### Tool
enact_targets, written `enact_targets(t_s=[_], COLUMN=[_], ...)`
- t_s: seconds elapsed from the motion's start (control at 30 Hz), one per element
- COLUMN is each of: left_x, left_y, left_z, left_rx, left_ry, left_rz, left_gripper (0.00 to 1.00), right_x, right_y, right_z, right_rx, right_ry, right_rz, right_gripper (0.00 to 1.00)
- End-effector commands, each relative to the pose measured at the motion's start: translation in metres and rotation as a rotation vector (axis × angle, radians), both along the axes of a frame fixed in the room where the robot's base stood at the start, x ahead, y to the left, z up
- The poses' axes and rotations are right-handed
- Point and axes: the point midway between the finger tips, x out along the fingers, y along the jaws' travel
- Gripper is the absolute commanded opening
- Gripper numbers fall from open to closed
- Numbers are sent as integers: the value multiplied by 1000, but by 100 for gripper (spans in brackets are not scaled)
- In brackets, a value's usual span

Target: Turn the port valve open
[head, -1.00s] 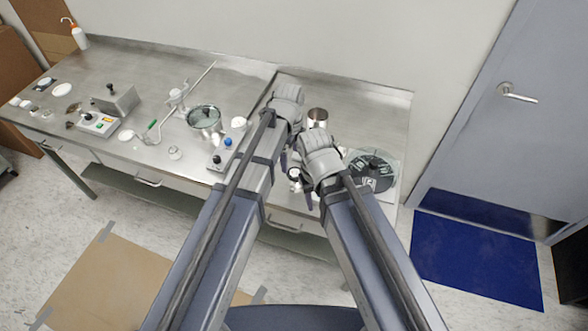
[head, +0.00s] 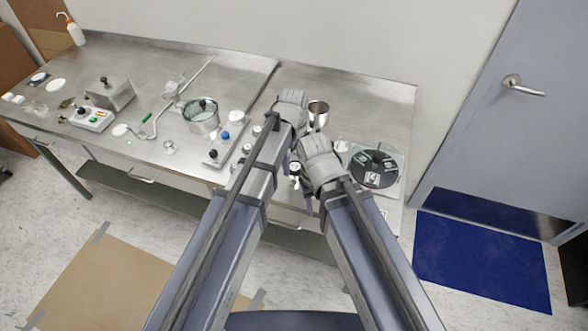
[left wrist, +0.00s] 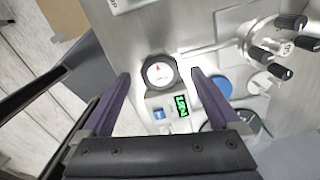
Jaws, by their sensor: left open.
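My left gripper (head: 286,165) is over the front of the bench in the head view, mostly hidden by its own wrist. In the left wrist view its purple fingers (left wrist: 160,76) are apart, with nothing held. Several black knobs (left wrist: 290,22) lie to the right in that view. A green-handled lever (head: 147,118) is left of the glass-lidded pot (head: 202,112). I cannot tell which part is the port valve. My right gripper (head: 309,207) shows only in part.
The steel bench (head: 240,68) has bare room at the back. A control box (head: 222,146), a metal cup (head: 318,112) and a dark round disc (head: 375,167) stand near my wrists. A switch box (head: 92,119) is farther left.

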Motion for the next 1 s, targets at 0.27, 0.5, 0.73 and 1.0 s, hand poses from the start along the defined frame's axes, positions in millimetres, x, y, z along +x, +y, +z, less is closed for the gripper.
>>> enact_targets(t_s=[0.27, 0.5, 0.73, 1.0], left_x=[0, 0, 0, 0], left_y=[0, 0, 0, 0], left_z=[-20, -19, -19, -19], left_rx=[0, 0, 0, 0], left_ry=[0, 0, 0, 0], left_rz=[0, 0, 0, 0], left_gripper=[96, 93, 67, 37], right_x=[0, 0, 0, 0], right_y=[0, 0, 0, 0], right_z=[-21, -19, -19, -19], right_rx=[0, 0, 0, 0], right_ry=[0, 0, 0, 0], right_rz=[0, 0, 0, 0], right_gripper=[48, 48, 48, 48])
